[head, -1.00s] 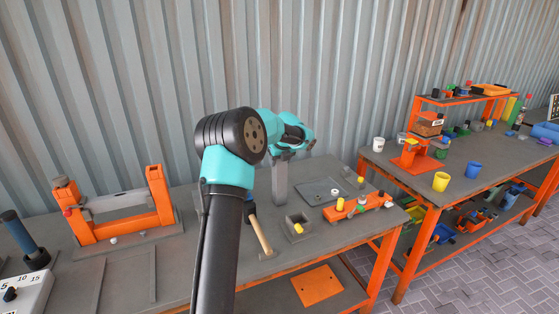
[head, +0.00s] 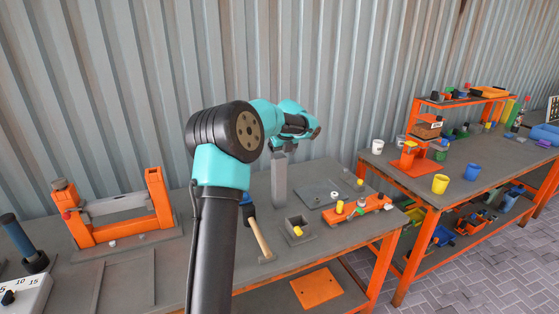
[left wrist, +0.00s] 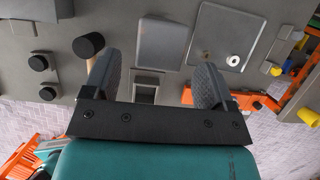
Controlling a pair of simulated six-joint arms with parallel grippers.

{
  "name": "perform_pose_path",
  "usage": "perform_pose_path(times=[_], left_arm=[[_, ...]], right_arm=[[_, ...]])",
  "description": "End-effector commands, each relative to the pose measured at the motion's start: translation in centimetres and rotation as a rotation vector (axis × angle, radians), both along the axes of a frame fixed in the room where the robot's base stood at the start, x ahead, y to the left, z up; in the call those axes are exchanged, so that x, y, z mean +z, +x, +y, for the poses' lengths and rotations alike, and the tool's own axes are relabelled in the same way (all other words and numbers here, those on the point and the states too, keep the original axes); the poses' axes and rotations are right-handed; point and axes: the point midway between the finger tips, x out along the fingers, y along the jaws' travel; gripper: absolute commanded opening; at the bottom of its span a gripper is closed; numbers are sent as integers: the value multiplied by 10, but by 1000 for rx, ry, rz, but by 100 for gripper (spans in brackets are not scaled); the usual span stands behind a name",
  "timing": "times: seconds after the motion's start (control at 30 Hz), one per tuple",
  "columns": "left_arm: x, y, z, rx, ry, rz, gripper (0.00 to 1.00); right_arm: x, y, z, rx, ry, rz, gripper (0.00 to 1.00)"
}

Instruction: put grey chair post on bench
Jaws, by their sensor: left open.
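The grey chair post (head: 279,182) stands upright on the grey bench top (head: 180,262), behind the square grey socket block (head: 297,232). In the left wrist view the post (left wrist: 161,42) shows end-on as a grey block beyond the fingers. My left gripper (head: 286,146) is above and close by the post's top, with its arm covering part of the bench. In the left wrist view its two dark fingers (left wrist: 157,85) are wide apart with nothing between them but the view of the socket (left wrist: 145,91) below. My right gripper is not in view.
An orange clamp frame (head: 120,208) stands at the left. A hammer (head: 261,238) lies near the socket. A grey plate (head: 318,195) and an orange holder (head: 358,208) are to the right. A second bench (head: 470,185) with cups stands farther right.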

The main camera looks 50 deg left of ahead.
Motion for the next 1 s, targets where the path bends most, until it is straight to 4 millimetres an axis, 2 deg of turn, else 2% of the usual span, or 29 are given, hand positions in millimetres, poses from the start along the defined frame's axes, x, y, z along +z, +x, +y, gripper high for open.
perform_pose_path(times=[0.03, 0.2, 0.4, 1.0], left_arm=[[11, -1, -4, 0, 1, -4, 78], [38, -5, -15, -1, 0, -2, 78], [56, -8, -22, 0, 1, -1, 78], [58, -8, -22, 0, 0, 0, 78]], right_arm=[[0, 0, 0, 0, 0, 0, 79], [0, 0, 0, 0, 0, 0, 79], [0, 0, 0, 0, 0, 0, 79], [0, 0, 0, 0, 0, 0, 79]])
